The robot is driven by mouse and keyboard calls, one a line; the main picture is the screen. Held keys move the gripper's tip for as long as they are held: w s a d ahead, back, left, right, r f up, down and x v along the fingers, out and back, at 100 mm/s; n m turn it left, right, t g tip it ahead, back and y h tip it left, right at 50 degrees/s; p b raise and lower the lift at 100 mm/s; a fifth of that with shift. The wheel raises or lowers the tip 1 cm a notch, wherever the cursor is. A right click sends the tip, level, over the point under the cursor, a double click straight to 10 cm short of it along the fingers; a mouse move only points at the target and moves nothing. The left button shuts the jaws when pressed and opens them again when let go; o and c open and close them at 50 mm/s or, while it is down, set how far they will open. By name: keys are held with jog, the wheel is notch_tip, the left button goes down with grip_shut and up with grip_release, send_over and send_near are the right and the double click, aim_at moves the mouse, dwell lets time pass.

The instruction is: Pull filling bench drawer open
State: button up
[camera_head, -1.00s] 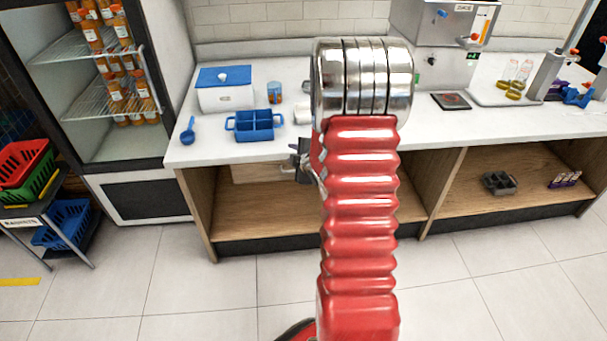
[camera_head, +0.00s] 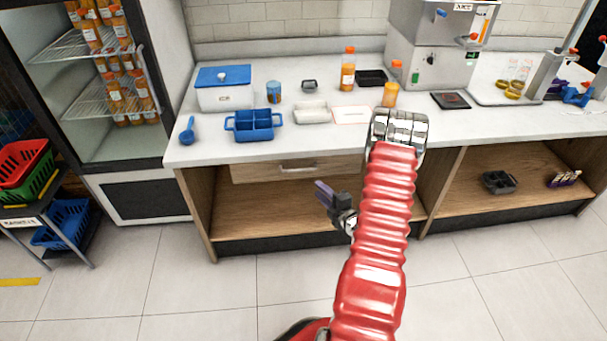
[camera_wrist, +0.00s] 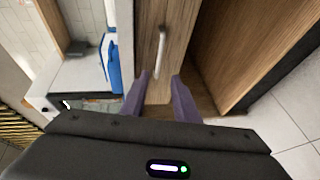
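The bench drawer (camera_head: 258,175) has a pale wooden front under the white counter and looks shut in the head view. Its metal bar handle (camera_head: 298,168) is in plain view and clear of my gripper. My gripper (camera_head: 324,192) is below and to the right of the handle in the head view. In the wrist view, the two purple fingers are spread with nothing between the tips (camera_wrist: 161,75). There the handle (camera_wrist: 161,52) runs upright beyond the fingertips, roughly in line with the gap, on the drawer front (camera_wrist: 179,30).
The counter (camera_head: 210,148) carries a blue divided tray (camera_head: 254,125), a blue-lidded box (camera_head: 224,90), a white tray (camera_head: 311,112) and orange bottles (camera_head: 348,70). The shelf (camera_head: 265,215) below the drawer is empty. Floor (camera_head: 200,290) in front is clear.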

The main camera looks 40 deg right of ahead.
dwell(0.3)
jog(key=x, duration=1.3)
jog(key=shift+w, duration=0.4)
jog(key=shift+d, duration=0.15)
jog(key=shift+c, duration=0.5)
jog(key=c, duration=0.6)
jog(key=shift+f, duration=0.1)
grip_shut()
jog(key=shift+s+f, duration=0.1)
jog(key=shift+s, duration=0.1)
